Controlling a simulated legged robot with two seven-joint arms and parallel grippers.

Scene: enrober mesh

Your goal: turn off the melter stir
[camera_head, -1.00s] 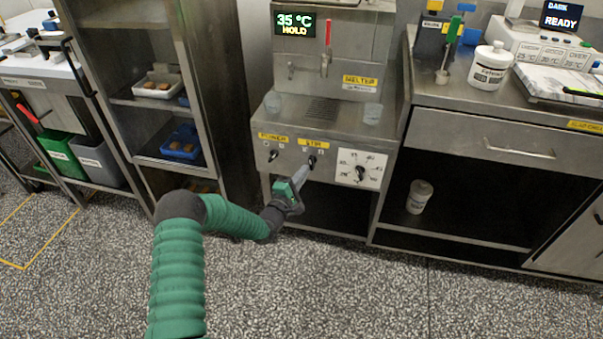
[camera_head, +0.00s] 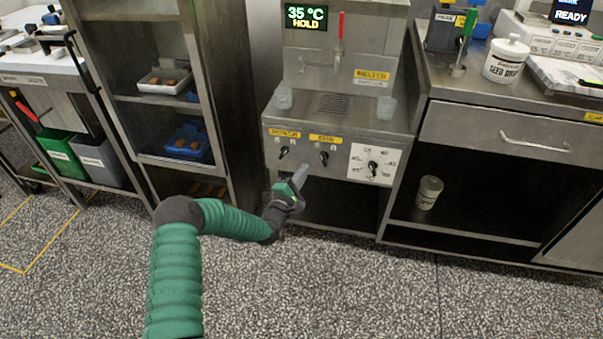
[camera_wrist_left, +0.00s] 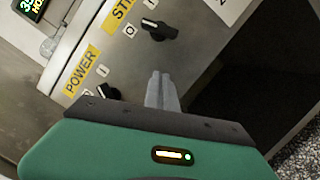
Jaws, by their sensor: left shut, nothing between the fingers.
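The melter (camera_head: 350,110) is a steel unit showing "35 °C HOLD". Its front panel holds the black stir knob (camera_head: 324,158), the power knob (camera_head: 283,152) to its left and a white-plated dial (camera_head: 373,166) to its right. In the left wrist view the stir knob (camera_wrist_left: 158,29) lies beyond the fingertips, with a white mark on its upper-left end; I cannot tell for certain which setting it marks. The power knob (camera_wrist_left: 107,92) is partly hidden by my gripper. My left gripper (camera_head: 301,172) is shut and empty, below and left of the stir knob, apart from it.
An open rack (camera_head: 180,100) with trays stands left of the melter. A steel counter (camera_head: 470,130) with a drawer and a white tub (camera_head: 505,58) stands to the right. The speckled floor in front is clear.

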